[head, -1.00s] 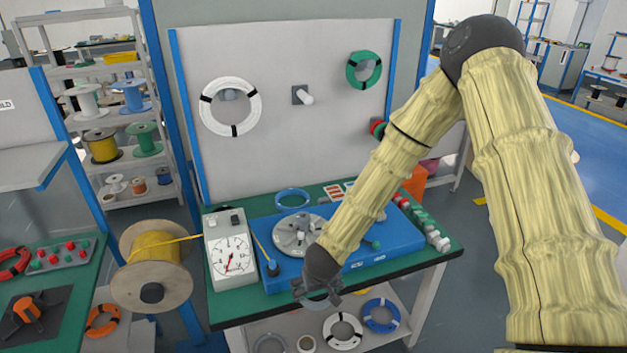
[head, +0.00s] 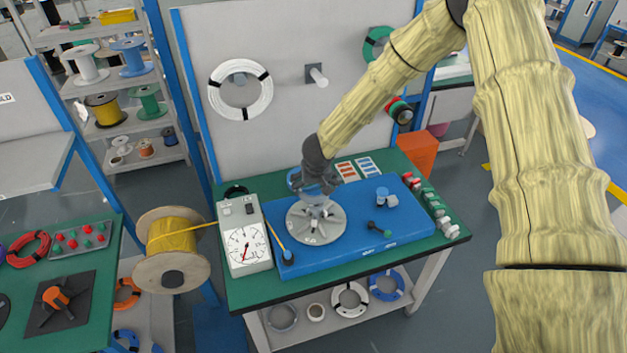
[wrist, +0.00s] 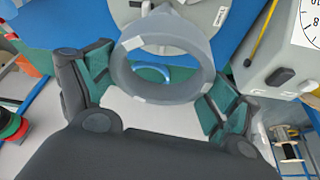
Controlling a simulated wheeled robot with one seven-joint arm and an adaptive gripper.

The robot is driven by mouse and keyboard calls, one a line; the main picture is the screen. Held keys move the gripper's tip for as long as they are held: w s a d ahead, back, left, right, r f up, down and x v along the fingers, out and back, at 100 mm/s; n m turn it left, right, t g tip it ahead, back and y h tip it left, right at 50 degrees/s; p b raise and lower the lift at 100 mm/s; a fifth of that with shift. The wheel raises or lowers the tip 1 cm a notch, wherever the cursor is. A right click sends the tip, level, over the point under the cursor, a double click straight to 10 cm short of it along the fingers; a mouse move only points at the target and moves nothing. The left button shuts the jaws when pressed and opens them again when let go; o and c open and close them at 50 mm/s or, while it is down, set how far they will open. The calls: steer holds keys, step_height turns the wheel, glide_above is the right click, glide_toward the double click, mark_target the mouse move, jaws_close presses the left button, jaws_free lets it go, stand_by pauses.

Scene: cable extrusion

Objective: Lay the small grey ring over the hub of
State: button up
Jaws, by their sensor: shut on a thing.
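My gripper (head: 316,188) is shut on a small grey ring (wrist: 122,70), which sits between the green-padded fingers in the wrist view, with light patches on its rim. In the head view the gripper hangs over the back part of a round grey disc (head: 325,232) with a raised hub at its middle. The disc lies on a blue base (head: 400,232). The gripper partly hides the hub, and the gap between ring and hub cannot be told. A blue ring (wrist: 150,71) shows beyond the grey ring in the wrist view, and is mostly hidden behind the gripper in the head view.
A white dial gauge (head: 244,240) stands left of the disc, with a yellow rod (head: 276,236) beside it. A back panel (head: 290,60) with pegs and a white coil (head: 240,107) rises behind.

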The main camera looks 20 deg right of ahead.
mark_target(316, 210)
steer(key=shift+s+d+f+b, duration=0.15)
steer(key=shift+d+f+b, duration=0.3)
steer(key=shift+f+b, duration=0.3)
step_height(316, 210, down, 3)
steer(key=b, duration=0.4)
steer(key=shift+r, duration=0.2)
steer(key=shift+a, duration=0.1)
steer(key=shift+s+p, duration=0.1)
steer(key=shift+p, duration=0.5)
steer(key=shift+f, duration=0.2)
steer(key=shift+f+b, duration=0.7)
steer(key=shift+f, duration=1.95)
steer(key=shift+f, duration=0.75)
